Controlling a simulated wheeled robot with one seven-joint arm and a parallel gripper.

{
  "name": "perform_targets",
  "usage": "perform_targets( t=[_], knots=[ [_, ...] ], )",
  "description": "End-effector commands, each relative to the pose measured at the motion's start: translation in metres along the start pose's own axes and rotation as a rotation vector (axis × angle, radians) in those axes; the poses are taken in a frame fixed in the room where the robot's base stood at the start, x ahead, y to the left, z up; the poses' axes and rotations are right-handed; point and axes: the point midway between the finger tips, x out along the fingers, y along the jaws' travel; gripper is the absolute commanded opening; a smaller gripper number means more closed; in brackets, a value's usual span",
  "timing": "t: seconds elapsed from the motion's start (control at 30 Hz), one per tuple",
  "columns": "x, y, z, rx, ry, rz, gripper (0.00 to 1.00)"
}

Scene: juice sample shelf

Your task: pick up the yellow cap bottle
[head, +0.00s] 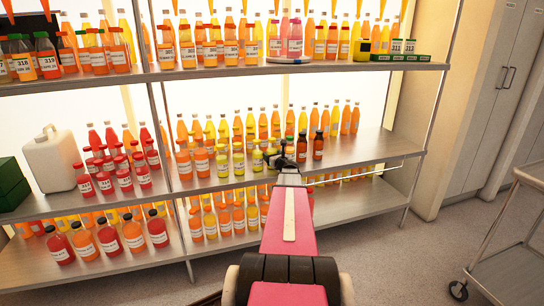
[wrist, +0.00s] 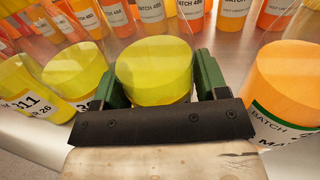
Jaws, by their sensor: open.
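In the wrist view a yellow bottle (wrist: 155,70) stands upright between the green fingers of my gripper (wrist: 154,82). Its round yellow top faces the camera; I cannot tell whether this is a cap or juice. My gripper is open, with one finger on each side of the bottle. I cannot tell whether either finger touches it. In the head view my gripper (head: 286,163) is at the front of the middle shelf, by a row of small yellow bottles (head: 238,164). The bottle between the fingers is mostly hidden there by my arm.
Yellow bottles (wrist: 72,75) stand close on the left, and a larger orange bottle (wrist: 288,85) on the right. Several orange bottles (wrist: 192,12) line up behind. Brown bottles (head: 318,146) stand right of my gripper. The middle shelf (head: 375,147) is bare further right.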

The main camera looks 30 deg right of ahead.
Motion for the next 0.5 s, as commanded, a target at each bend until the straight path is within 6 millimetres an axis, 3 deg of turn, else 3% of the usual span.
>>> perform_targets(
  t=[0.07,0.1,0.2,0.5],
  knots=[
    [-0.0007,0.0001,0.0001,0.0,0.0,0.0,0.67],
    [-0.0007,0.0001,0.0001,0.0,0.0,0.0,0.6],
    [-0.0008,0.0,0.0001,0.0,0.0,0.0,0.28],
    [-0.0009,0.0,0.001,0.0,-0.001,0.0,0.28]
  ],
)
